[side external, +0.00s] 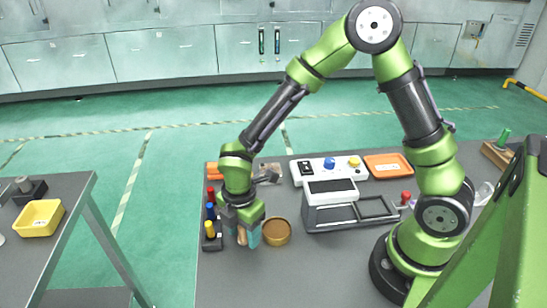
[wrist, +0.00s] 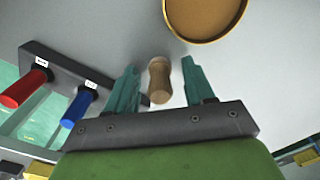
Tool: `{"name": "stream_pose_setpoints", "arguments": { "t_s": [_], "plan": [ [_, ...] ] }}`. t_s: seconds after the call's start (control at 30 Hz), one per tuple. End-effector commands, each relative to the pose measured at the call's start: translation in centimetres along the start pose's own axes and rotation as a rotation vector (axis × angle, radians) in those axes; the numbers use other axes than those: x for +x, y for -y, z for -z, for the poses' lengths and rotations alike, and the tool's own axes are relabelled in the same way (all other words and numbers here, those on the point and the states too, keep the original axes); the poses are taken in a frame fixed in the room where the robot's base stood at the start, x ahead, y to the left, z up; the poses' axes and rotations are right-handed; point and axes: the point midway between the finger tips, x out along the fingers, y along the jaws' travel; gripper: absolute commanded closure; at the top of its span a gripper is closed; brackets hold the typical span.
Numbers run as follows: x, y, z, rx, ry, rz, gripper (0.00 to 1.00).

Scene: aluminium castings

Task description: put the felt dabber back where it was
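A small tan, waisted wooden piece (wrist: 159,80), which I take to be the felt dabber, stands between my fingers; it also shows in the side view (side external: 242,236). My gripper (wrist: 160,78) points down at the table with its teal fingers on either side of the piece. A gap shows on each side of it in the wrist view, so the gripper is open around it. My gripper (side external: 242,232) is low over the table in the side view. The felt end cannot be made out.
A round brown dish (side external: 277,232) sits close right of my gripper. A dark rack (side external: 212,243) with red, blue and yellow handles stands close left. A grey-white device (side external: 330,190), a button panel (side external: 312,172) and an orange tray (side external: 388,165) lie behind. The front table area is clear.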

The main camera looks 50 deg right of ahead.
Motion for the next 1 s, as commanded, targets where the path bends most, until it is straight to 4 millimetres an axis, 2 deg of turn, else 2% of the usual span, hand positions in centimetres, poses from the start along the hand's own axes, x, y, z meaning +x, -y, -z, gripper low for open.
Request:
{"name": "stream_pose_setpoints", "arguments": {
  "t_s": [0.23, 0.37, 0.8, 1.0],
  "plan": [
    [-0.1, 0.0, 0.0, 0.0, 0.0, -0.001, 0.47],
    [-1.0, -0.1, 0.0, 0.001, -0.001, -0.004, 0.47],
    [-9.8, -0.1, 0.0, 0.001, -0.001, -0.006, 0.47],
    [-12.0, -0.1, 0.0, 0.001, 0.0, -0.004, 0.47]
  ]
}}
